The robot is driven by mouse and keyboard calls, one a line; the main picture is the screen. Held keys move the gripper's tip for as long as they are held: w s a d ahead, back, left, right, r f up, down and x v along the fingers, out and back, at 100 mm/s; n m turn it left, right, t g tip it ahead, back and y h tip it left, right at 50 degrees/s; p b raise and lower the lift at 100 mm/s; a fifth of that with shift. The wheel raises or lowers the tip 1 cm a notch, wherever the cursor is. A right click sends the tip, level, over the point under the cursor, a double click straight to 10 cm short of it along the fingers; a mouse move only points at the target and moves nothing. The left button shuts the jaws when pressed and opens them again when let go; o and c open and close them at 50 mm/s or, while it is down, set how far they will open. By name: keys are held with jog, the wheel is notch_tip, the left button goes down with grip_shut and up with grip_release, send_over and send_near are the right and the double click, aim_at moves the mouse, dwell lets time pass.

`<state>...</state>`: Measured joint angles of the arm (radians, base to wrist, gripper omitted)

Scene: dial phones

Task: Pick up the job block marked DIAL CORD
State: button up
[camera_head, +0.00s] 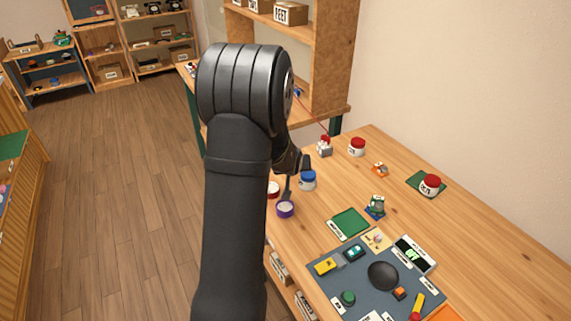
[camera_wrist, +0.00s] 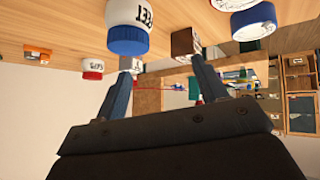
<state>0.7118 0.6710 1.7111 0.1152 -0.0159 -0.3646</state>
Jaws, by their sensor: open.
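My gripper (camera_wrist: 164,58) is open in the wrist view, its two fingers apart and pointing at the wooden table top. A small brown block (camera_wrist: 182,43) with a white marked face sits by the tip of the right-hand finger. Its marking is too small to read, so I cannot tell whether it is the DIAL CORD block. In the head view my gripper (camera_head: 296,180) is low over the table among the jars, partly hidden by my own arm. The brown block is not visible there. No block marked DIAL CORD can be read in either view.
A grey mat (camera_head: 340,281) with parts lies toward the front.

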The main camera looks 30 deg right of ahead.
jog(key=w+d+r+n+g+y, duration=0.25)
jog(key=w+r+n+y, duration=0.2)
jog(key=r, duration=0.45)
jog(key=shift+m+y, duration=0.25)
jog(key=shift+y, duration=0.1)
jog(key=x, duration=1.2)
jog(key=shift+w+d+r, duration=0.1)
jog(key=shift+w+d, duration=0.1)
jog(key=shift+w, duration=0.15)
jog(key=shift+t, duration=0.25)
jog(key=shift+x, duration=2.95)
jog(key=shift+w+a, duration=0.15)
jog(key=shift+r, duration=0.1)
jog(key=c, duration=1)
jog(key=shift+c, duration=0.4)
jog(key=shift+r, duration=0.1)
